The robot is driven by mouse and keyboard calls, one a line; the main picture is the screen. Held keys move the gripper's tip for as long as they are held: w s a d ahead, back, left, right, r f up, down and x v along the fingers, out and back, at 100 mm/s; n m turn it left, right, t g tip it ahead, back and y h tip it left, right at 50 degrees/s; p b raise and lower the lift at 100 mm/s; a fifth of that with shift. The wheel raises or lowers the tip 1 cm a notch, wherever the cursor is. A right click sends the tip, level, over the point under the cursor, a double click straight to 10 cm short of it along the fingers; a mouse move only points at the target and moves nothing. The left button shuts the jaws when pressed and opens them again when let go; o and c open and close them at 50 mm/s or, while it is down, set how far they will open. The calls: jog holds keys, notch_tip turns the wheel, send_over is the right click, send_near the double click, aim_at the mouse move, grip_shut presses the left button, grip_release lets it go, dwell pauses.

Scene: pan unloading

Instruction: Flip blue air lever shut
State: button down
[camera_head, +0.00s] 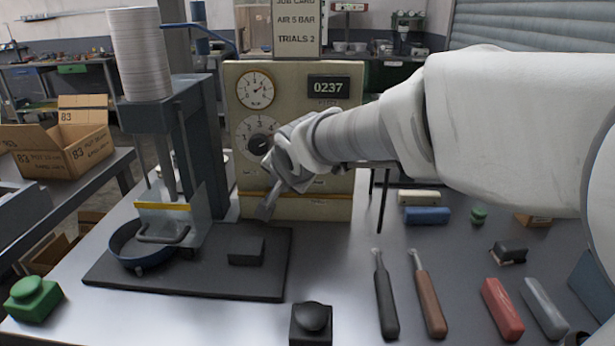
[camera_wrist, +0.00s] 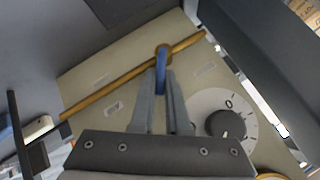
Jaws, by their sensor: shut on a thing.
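The blue air lever (camera_wrist: 161,70) sits on a brass fitting (camera_wrist: 163,53) midway along the brass pipe (camera_wrist: 105,88) in the wrist view. It appears to stand at an angle across the pipe. My gripper (camera_wrist: 163,78) is shut on the lever, with a finger on each side of it. In the head view my gripper (camera_head: 266,208) is low in front of the beige panel (camera_head: 318,176), at the pipe. The lever cannot be made out there, hidden by my gripper.
A black knob (camera_wrist: 226,124) on a white dial is close to my fingers. The press (camera_head: 185,130) with its blue pan (camera_head: 142,262) and dark mat (camera_head: 190,285) stands left. A black block (camera_head: 246,250) lies on the mat. Several tools lie at the right of the bench.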

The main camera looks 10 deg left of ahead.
jog(key=shift+a+h+b, duration=0.2)
jog(key=shift+h+b, duration=0.1)
jog(key=shift+b, duration=0.65)
jog(key=n+h+b, duration=0.1)
jog(key=b, duration=0.1)
jog(key=shift+a+r+b, duration=0.1)
jog(key=shift+a+b, duration=0.25)
jog(key=shift+a, duration=0.05)
jog(key=shift+a+r+n+h+b, duration=0.3)
jog(key=shift+a+n+h, duration=0.15)
jog(key=shift+h, duration=0.55)
jog(key=shift+a+n+h, duration=0.3)
jog(key=shift+n+h, duration=0.15)
jog(key=shift+h, duration=0.35)
jog(key=c, duration=0.9)
grip_release()
jog(key=shift+s, duration=0.1)
